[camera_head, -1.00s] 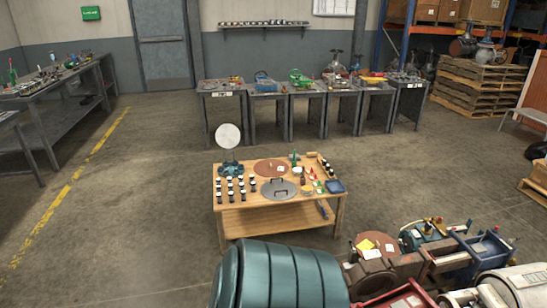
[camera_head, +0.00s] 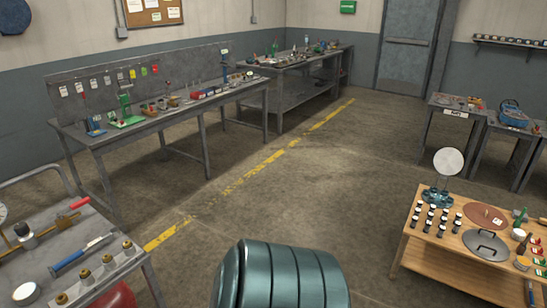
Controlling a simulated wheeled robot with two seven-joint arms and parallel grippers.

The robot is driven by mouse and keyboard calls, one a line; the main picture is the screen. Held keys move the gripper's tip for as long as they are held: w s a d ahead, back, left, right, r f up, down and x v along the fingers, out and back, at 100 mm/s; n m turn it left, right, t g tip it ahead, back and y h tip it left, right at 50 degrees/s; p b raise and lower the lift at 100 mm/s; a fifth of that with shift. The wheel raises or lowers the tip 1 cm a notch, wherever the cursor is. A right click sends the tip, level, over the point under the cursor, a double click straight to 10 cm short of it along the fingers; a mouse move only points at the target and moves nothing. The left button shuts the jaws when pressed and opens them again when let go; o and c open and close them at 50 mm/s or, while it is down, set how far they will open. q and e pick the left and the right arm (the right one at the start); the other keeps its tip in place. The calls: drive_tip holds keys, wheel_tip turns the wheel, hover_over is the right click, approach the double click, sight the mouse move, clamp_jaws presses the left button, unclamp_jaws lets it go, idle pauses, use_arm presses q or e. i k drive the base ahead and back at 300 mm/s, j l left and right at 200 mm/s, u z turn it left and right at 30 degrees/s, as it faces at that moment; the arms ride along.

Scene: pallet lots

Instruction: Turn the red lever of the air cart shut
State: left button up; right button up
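A grey-topped cart (camera_head: 112,238) stands at the lower left, cut off by the picture's edge, and looks like the air cart. A red lever (camera_head: 80,203) lies near its far right corner, at the end of a brass-coloured pipe. A round gauge (camera_head: 3,214) shows at the left edge. Part of a red tank (camera_head: 118,296) shows under the top. Whether the lever is open or shut is too small to tell. Neither of my grippers is in view.
The cart top also holds a blue-handled tool (camera_head: 70,260) and several brass fittings (camera_head: 107,262). A long grey workbench (camera_head: 185,125) stands behind it. A wooden table (camera_head: 445,262) with jars stands at the right. The floor between (camera_head: 300,200) is clear.

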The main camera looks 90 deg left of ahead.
sight(59, 214)
drive_tip(key=u, duration=4.15)
drive_tip(key=i+z, duration=0.3)
drive_tip(key=i+j+z, duration=0.25)
drive_tip(key=i+l, duration=0.1)
